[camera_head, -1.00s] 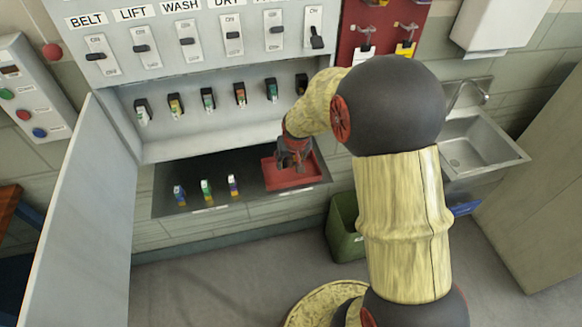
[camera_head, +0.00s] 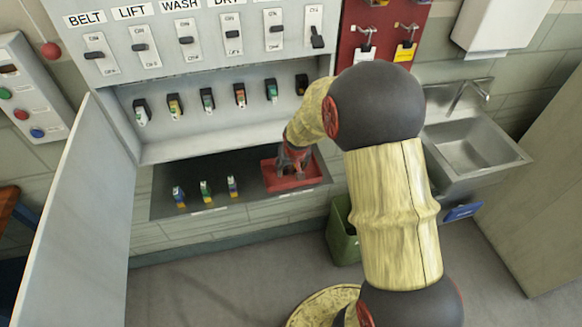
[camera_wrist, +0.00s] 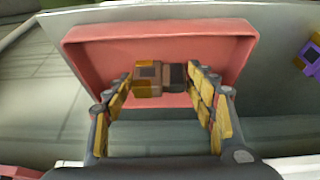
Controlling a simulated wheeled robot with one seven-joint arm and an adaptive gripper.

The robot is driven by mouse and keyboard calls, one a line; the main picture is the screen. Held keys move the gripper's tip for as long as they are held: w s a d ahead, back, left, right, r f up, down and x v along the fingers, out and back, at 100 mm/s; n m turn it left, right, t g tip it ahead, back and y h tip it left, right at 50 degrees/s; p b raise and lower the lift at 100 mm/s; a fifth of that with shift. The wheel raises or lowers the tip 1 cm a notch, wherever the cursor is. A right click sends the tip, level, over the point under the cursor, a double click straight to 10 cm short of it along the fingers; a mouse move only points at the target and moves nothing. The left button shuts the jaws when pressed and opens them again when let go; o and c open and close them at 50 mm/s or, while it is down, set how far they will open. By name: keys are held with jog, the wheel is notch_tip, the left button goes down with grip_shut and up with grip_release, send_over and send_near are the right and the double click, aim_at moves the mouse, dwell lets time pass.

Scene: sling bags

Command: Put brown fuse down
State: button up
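The brown fuse (camera_wrist: 150,78) shows in the wrist view between my fingertips, with a brown-orange body and a dark grey part at its right end. My gripper (camera_wrist: 161,77) reaches over the red tray (camera_wrist: 160,35), and its fingertips close on both ends of the fuse. I cannot tell whether the fuse touches the tray floor. In the head view my gripper (camera_head: 292,172) is down at the red tray (camera_head: 283,186), and the fuse is hidden there.
Several small fuses stand on the dark shelf left of the tray, among them a green one (camera_head: 206,191). Fuse holders (camera_head: 208,100) line the cabinet back wall. The open cabinet door (camera_head: 85,215) bounds the left. A sink (camera_head: 480,150) and green bin (camera_head: 343,235) are at right.

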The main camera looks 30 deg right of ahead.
jog(key=shift+o, duration=1)
jog(key=shift+r, duration=0.55)
jog(key=a+p+v, duration=0.3)
jog(key=v, duration=1.5)
jog(key=s+a+r+n, duration=0.1)
jog(key=s+a+r, duration=0.2)
jog(key=s, duration=0.4)
jog(key=s+a+r+n+y, duration=0.1)
jog(key=s+a+r, duration=0.3)
jog(key=s, duration=0.3)
jog(key=s+a+r+n+t, duration=0.1)
jog(key=s+a+r, duration=0.3)
jog(key=s, duration=0.3)
jog(key=shift+r, duration=0.45)
